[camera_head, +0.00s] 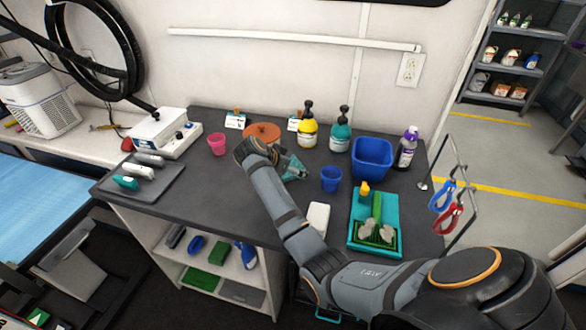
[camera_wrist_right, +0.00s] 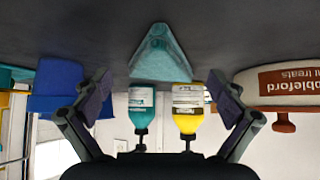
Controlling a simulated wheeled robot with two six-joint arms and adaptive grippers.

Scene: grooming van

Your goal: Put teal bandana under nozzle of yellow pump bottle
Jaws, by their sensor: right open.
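The teal bandana (camera_head: 293,170) lies on the dark counter as a small folded triangle, in front of the yellow pump bottle (camera_head: 307,132). The bottle stands upright with a black pump nozzle (camera_head: 308,106). A teal pump bottle (camera_head: 340,134) stands to its right. My right gripper (camera_head: 282,163) is at the bandana's left, partly hidden by my wrist. In the right wrist view, which is upside down, the open fingers (camera_wrist_right: 161,82) stand wide apart. The bandana (camera_wrist_right: 160,56) shows between and beyond them, apparently untouched, with the yellow bottle (camera_wrist_right: 187,103) also there. My left gripper is out of view.
A treat jar with a brown lid (camera_head: 262,131) stands behind my wrist. A blue cup (camera_head: 331,179), a blue bin (camera_head: 372,158) and a teal tray (camera_head: 390,200) are to the right. A pink cup (camera_head: 217,144) is left.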

